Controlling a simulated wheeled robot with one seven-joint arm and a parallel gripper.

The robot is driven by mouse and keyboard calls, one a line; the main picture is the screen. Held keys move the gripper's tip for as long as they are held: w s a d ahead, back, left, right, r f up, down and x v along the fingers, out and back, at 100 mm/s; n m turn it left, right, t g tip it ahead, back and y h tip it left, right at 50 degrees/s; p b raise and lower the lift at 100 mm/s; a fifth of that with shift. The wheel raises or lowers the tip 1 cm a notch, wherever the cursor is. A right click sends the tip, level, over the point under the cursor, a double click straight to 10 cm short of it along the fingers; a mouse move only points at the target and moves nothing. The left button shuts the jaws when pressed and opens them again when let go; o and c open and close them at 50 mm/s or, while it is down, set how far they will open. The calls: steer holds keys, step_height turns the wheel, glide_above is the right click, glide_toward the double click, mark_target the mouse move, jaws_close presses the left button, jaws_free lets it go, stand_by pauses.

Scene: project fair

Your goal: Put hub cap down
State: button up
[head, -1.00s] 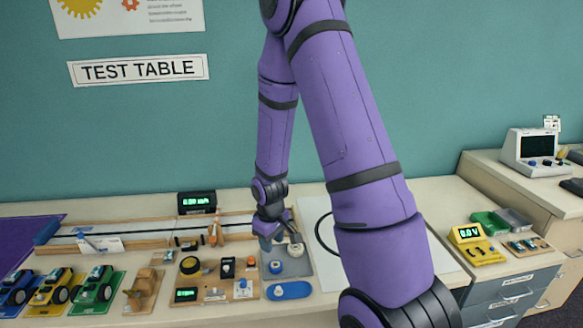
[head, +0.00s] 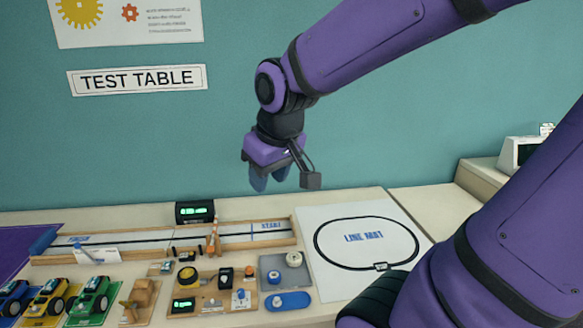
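A grey tray (head: 272,261) lies on the test table, left of the line mat. A pale round piece (head: 293,259), which looks like the hub cap, rests at the tray's back right. A small blue round piece with a pale top (head: 274,276) sits at its front left. My gripper (head: 270,182) hangs well above the back of the table, in front of the wall. Its fingers point down and stand apart with nothing visible between them. It touches nothing on the table.
A blue oval piece (head: 288,301) lies in front of the tray. A wooden board with parts (head: 213,293) is to its left, and a track (head: 120,244) runs behind. The line mat (head: 330,219) to the right is mostly clear. Toy cars (head: 92,297) stand front left.

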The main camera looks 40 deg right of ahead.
steer(key=s+a+r+t, duration=0.1)
steer(key=s+a+r, duration=0.1)
steer(key=s+r, duration=0.3)
steer(key=s, duration=0.3)
steer(key=shift+s+y, duration=0.25)
steer(key=shift+y, duration=0.05)
